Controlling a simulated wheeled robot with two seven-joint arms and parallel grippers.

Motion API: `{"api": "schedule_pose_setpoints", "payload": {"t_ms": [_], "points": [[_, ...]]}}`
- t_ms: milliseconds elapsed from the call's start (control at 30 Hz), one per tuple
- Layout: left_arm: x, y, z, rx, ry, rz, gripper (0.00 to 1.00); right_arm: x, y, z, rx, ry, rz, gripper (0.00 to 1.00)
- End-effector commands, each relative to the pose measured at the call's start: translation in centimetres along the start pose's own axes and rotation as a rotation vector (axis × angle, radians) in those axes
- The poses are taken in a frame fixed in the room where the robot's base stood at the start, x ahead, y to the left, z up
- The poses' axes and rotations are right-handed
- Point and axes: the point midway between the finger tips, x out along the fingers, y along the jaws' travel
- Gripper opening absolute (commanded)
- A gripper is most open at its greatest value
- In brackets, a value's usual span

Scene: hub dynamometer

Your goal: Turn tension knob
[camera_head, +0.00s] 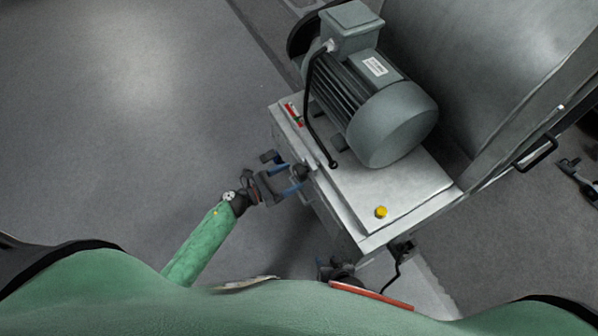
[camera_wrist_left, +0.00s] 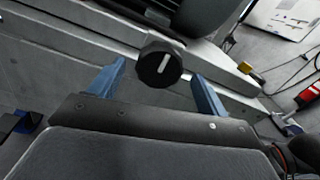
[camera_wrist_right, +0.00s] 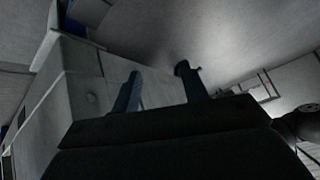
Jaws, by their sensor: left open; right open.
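The tension knob is black with a white pointer line and shows in the left wrist view (camera_wrist_left: 160,64). It sits on the side of the grey machine cabinet. In the head view the knob (camera_head: 301,171) is at the cabinet's left edge, beside my left gripper (camera_head: 291,181). The blue fingers of my left gripper (camera_wrist_left: 158,84) are open, one on each side of the knob, with gaps visible. My right gripper (camera_wrist_right: 160,73) is open and empty, facing a pale cabinet panel. In the head view its fingers are not clear.
A large grey motor (camera_head: 375,95) with a black cable stands on the cabinet top (camera_head: 420,195). A yellow button (camera_head: 381,212) is near the top's front corner. A big metal drum housing (camera_head: 480,70) rises behind. The floor at left (camera_head: 120,130) is clear.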

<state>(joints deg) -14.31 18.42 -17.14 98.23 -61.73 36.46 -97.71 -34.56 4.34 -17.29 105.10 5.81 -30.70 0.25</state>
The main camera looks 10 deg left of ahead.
Motion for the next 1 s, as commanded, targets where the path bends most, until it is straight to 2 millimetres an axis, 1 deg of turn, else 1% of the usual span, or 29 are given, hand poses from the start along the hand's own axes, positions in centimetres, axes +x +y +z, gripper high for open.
{"api": "schedule_pose_setpoints", "payload": {"t_ms": [33, 100, 233, 400, 633, 667, 700, 867, 900, 1000], "points": [[0.8, 0.1, 0.1, 0.000, -0.001, 0.000, 0.77, -0.1, 0.0, -0.1, 0.000, 0.000, 0.000, 0.44], [1.7, 0.1, 0.1, 0.000, -0.001, 0.001, 0.77, -0.1, 0.0, -0.1, 0.000, 0.000, 0.000, 0.44], [3.1, 0.1, 0.1, -0.001, -0.001, 0.001, 0.77, -0.2, -0.1, -0.2, 0.000, -0.001, 0.000, 0.44], [3.8, 0.0, 0.0, -0.003, 0.000, 0.001, 0.77, -0.2, -0.1, -0.2, 0.000, -0.001, 0.000, 0.44], [3.8, 0.0, 0.0, -0.002, 0.000, 0.002, 0.77, -0.2, -0.2, -0.1, 0.001, -0.002, -0.002, 0.44], [3.8, 0.0, 0.0, -0.002, 0.000, 0.002, 0.75, -0.2, -0.2, -0.1, 0.001, -0.003, -0.002, 0.44], [3.8, 0.0, 0.0, -0.002, 0.000, 0.002, 0.67, -0.2, -0.2, -0.1, 0.001, -0.003, -0.002, 0.44], [3.8, 0.0, 0.0, -0.002, 0.000, 0.002, 0.36, -0.2, -0.2, -0.1, 0.001, -0.002, -0.001, 0.44], [3.8, 0.1, 0.0, -0.002, 0.000, 0.002, 0.32, -0.2, -0.2, -0.1, 0.001, -0.002, -0.001, 0.44], [3.8, 0.1, 0.0, -0.004, 0.000, 0.002, 0.32, -0.2, -0.2, -0.1, 0.001, -0.002, -0.001, 0.44]]}}
